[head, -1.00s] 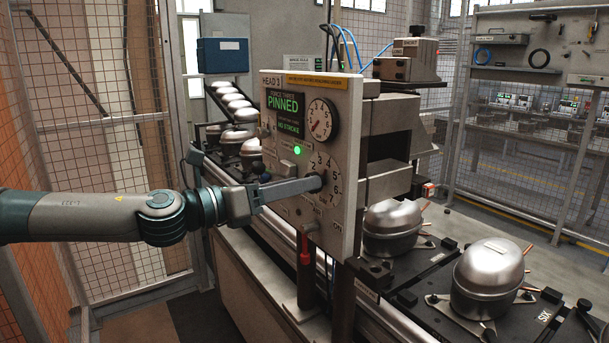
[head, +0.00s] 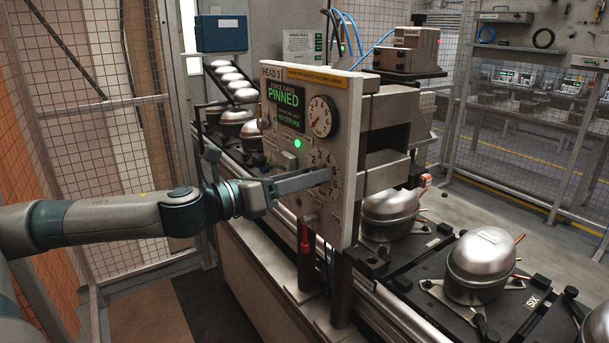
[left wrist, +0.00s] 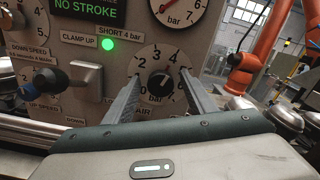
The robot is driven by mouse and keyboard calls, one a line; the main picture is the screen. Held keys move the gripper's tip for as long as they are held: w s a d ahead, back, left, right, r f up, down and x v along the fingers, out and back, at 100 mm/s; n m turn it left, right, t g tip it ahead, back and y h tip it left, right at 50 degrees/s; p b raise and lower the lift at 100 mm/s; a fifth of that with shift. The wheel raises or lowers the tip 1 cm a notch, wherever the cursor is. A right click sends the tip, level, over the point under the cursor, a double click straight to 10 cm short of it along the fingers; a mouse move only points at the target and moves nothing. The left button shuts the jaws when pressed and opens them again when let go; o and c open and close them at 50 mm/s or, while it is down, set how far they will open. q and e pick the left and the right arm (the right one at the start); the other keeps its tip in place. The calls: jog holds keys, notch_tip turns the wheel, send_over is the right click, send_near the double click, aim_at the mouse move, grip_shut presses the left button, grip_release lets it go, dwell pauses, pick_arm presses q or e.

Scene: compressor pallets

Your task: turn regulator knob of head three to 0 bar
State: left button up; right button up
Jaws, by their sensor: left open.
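The head three panel (head: 345,190) stands upright in the middle of the head view, with a lit display reading PINNED. In the left wrist view the black regulator knob (left wrist: 160,84) sits in the middle of a round numbered dial (left wrist: 134,66). My left gripper (left wrist: 158,76) is open, one finger on each side of the knob; whether the fingers touch it I cannot tell. The left gripper (head: 328,176) covers the knob in the head view. The knob's pointer setting is not clear. The pressure gauge (head: 321,117) above has a red needle pointing lower left. My right gripper is out of view.
Silver compressors (head: 483,265) stand on pallets at right. Mesh fencing (head: 110,150) is at left.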

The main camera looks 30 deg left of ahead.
pick_arm(q)
jog(key=c, duration=1.1)
jog(key=shift+o, duration=0.3)
